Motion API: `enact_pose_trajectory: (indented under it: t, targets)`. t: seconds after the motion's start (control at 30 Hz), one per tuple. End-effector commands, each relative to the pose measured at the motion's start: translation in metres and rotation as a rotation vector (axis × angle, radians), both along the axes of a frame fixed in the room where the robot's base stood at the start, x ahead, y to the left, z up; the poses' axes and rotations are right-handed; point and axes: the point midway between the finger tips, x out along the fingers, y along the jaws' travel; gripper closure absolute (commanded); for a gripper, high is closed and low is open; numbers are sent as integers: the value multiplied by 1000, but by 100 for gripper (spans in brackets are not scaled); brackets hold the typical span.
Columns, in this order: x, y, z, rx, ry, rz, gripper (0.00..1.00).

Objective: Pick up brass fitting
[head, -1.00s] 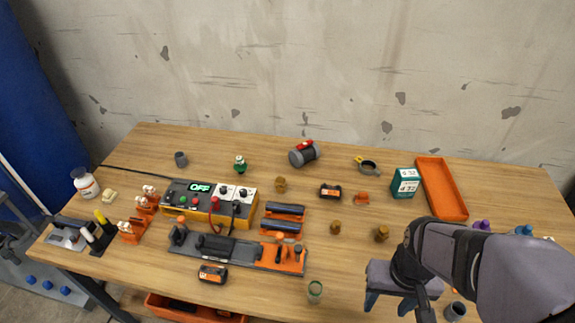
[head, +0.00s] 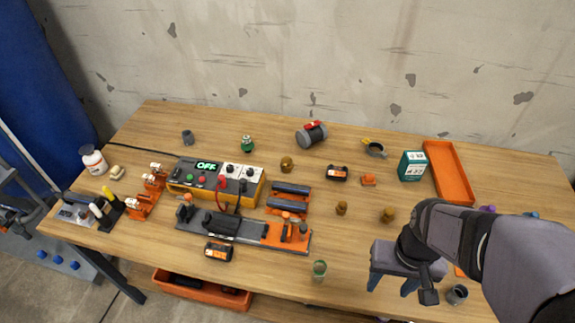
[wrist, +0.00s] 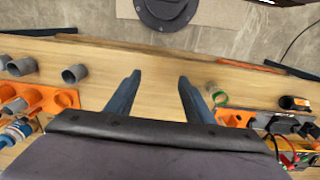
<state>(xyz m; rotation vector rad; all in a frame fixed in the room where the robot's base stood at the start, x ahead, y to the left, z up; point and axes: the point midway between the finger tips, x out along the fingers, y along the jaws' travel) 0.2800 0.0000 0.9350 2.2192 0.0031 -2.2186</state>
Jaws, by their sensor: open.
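Several brass-coloured fittings stand on the wooden table in the head view: one (head: 287,164) behind the orange-and-grey racks, one (head: 341,208) near the table's middle, and one (head: 388,215) to its right. My gripper (head: 391,285) is near the front edge, in front of the right-hand fitting and apart from it. In the wrist view my gripper (wrist: 160,78) shows two blue fingers spread wide with only table between them. No brass fitting shows in the wrist view.
A green-rimmed cup (head: 319,270) stands left of my gripper, and a grey cup (head: 457,294) stands right of it. An orange tray (head: 449,172) and a teal box (head: 412,166) are at the back right. A fixture (head: 240,230) and a yellow control box (head: 215,183) fill the left.

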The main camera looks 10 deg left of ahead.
Motion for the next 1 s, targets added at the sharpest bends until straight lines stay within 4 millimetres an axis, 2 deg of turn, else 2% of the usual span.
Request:
enact_pose_trajectory:
  t: [0.2,0.27,0.67,0.77,0.87,0.97,1.0]
  targets:
    - [0,0,0,0,0,0,52]
    - [0,0,0,0,0,0,41]
    - [5,-2,-3,-22,-3,52,41]
    - [17,-8,-9,-71,-9,163,41]
    - [39,-15,-16,-154,-19,352,41]
    - [74,-20,-23,-269,-33,607,41]
    - [91,-20,-26,-321,-40,722,41]
